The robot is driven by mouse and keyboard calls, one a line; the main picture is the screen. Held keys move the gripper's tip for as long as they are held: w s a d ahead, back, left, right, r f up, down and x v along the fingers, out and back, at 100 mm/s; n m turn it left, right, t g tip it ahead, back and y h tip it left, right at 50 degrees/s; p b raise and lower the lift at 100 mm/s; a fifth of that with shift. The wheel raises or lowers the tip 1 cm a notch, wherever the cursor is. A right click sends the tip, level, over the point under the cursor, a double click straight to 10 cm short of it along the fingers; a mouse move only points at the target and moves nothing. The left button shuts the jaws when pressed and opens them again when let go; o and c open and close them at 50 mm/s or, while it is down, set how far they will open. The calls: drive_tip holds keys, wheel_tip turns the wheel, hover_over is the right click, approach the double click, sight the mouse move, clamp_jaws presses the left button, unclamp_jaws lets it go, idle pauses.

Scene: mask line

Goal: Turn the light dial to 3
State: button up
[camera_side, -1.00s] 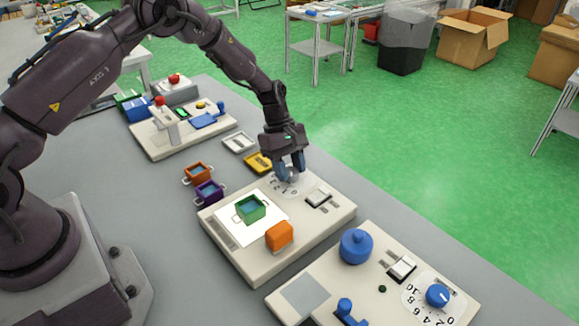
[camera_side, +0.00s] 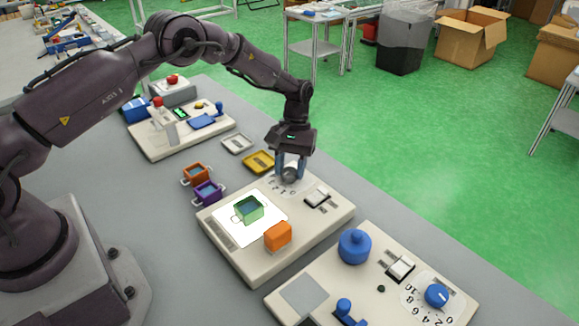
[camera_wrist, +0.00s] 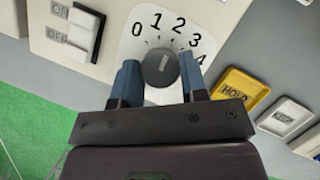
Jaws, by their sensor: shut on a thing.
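The light dial is a dark grey round knob (camera_side: 290,178) at the back of the middle panel. In the wrist view the dial (camera_wrist: 160,67) sits on a white scale plate marked 0, 1, 2, 3 and 4. A small pale mark shows on its face, but I cannot tell surely which number it points to. My gripper (camera_side: 290,170) is above the panel, pointing down, shut on the dial. Its two blue fingers (camera_wrist: 160,64) stand on either side of the knob. Part of the scale is hidden by the gripper.
The panel also carries a switch marked ON and OFF (camera_wrist: 77,30), a green container (camera_side: 250,210) on a bright white pad and an orange block (camera_side: 278,236). A yellow HOLD tray (camera_wrist: 238,88) and a KEEP tray (camera_wrist: 287,117) lie nearby. Another panel with a blue dial (camera_side: 437,295) is in front.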

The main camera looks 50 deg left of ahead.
drive_tip(key=m+y, duration=0.1)
drive_tip(key=m, duration=0.2)
drive_tip(key=m+y, duration=0.1)
drive_tip(key=m, duration=0.2)
drive_tip(key=shift+w+d+r+g+y, duration=0.1)
drive_tip(key=shift+g+y, duration=0.2)
drive_tip(key=shift+m, duration=0.4)
drive_tip(key=o, duration=0.9)
drive_tip(key=v, duration=1.3)
